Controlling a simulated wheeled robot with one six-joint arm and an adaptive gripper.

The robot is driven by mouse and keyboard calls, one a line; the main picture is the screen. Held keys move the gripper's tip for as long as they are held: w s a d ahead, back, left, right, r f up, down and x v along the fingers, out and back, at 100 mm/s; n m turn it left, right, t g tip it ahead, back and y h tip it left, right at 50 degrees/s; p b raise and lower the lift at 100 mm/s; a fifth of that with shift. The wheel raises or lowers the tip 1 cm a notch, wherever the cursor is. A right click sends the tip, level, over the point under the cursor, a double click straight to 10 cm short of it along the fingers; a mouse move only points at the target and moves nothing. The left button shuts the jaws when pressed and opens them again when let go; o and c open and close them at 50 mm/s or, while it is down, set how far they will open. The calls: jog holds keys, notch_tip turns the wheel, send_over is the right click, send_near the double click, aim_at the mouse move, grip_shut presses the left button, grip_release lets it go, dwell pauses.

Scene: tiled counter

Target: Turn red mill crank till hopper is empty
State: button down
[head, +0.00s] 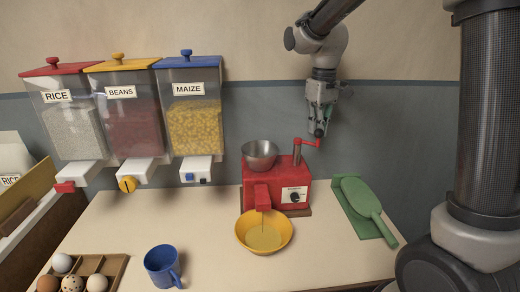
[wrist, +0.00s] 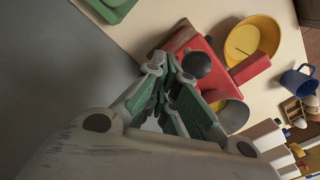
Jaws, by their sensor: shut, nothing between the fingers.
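The red mill (head: 262,190) stands on the counter with a grey metal hopper (head: 260,150) on top. In the wrist view the knob (wrist: 196,64) shows as a dark ball beside the fingertips. My gripper (head: 319,128) points down, shut and empty, right at the knob; I cannot tell whether it touches. A yellow bowl (head: 284,240) under the spout holds yellowish meal.
A green scoop-like board (head: 360,196) lies right of the mill. A blue mug (head: 161,264) and an egg tray (head: 118,270) stand at the front left. Rice, beans and maize dispensers (head: 195,125) hang on the wall at left.

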aim_at(320, 131)
jog(key=s, duration=0.3)
jog(key=shift+a+r, duration=0.1)
jog(key=shift+a, duration=0.1)
jog(key=shift+w+r, duration=0.1)
jog(key=shift+r, duration=4.35)
jog(key=shift+w+a+f, duration=0.1)
jog(key=shift+w+f, duration=0.05)
jog(key=shift+f, duration=0.15)
jog(key=s+d+f+m+t, duration=0.1)
jog(key=s+d+m, duration=0.1)
jog(key=s+d, duration=0.2)
jog(key=s+d+f+m+t, duration=0.1)
jog(key=s+d, duration=0.4)
jog(key=s, duration=0.6)
jog(key=s+d+f+m+t, duration=0.1)
jog(key=s+d+m+t, duration=0.1)
jog(key=s, duration=0.6)
jog(key=shift+s+d+f+m, duration=0.15)
jog(key=shift+d+m, duration=0.35)
jog(key=shift+d, duration=0.85)
